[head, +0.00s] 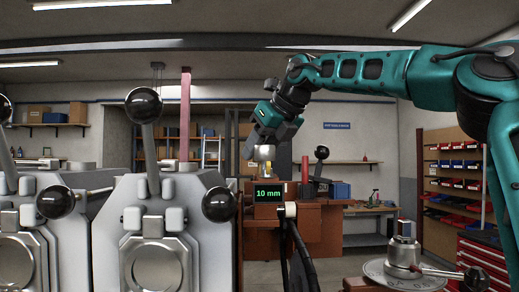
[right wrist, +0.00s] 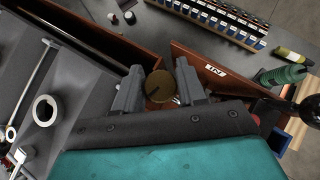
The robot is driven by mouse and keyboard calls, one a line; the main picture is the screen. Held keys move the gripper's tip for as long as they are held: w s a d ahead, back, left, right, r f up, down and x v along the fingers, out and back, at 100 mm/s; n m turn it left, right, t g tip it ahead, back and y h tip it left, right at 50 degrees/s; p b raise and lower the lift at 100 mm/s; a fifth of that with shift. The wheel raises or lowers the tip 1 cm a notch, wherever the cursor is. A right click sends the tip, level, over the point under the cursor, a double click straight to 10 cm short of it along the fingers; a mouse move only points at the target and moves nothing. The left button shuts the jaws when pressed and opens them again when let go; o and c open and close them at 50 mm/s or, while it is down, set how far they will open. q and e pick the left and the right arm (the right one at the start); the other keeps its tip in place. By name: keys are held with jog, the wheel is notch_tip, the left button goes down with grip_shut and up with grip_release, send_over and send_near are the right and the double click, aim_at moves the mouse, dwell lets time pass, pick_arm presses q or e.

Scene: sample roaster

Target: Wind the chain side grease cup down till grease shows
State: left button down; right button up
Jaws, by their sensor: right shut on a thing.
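The grease cup shows in the head view as a small pale metal cap (head: 264,153) over a short yellow stem, above the dark display block reading "10 mm" (head: 268,194). In the right wrist view its round brass-coloured top (right wrist: 159,86) with a dark line across it sits between my fingers. My right gripper (head: 259,146) comes down on it from above and is shut on it; its fingers (right wrist: 159,89) stand on either side of the cap. No grease can be made out. My left gripper is not in view.
A round metal dial plate with a lever (head: 403,262) is at the lower right. A black hose (head: 300,250) hangs below the display. A red tool cabinet (head: 480,262) stands at the far right.

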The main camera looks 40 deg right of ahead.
jog(key=m+g+h, duration=0.1)
jog(key=m+h, duration=0.3)
jog(key=m, duration=0.1)
jog(key=shift+m, duration=0.3)
jog(key=m+g+h, duration=0.2)
jog(key=m, duration=0.1)
jog(key=shift+m, duration=0.3)
jog(key=shift+d+m+g+h, duration=0.1)
jog(key=shift+m+g+h, duration=0.45)
jog(key=shift+m, duration=0.35)
jog(key=shift+s+r, duration=0.1)
jog(key=shift+r, duration=0.1)
jog(key=o, duration=1)
jog(key=shift+d+f, duration=0.1)
jog(key=shift+f, duration=0.05)
jog(key=shift+c, duration=0.2)
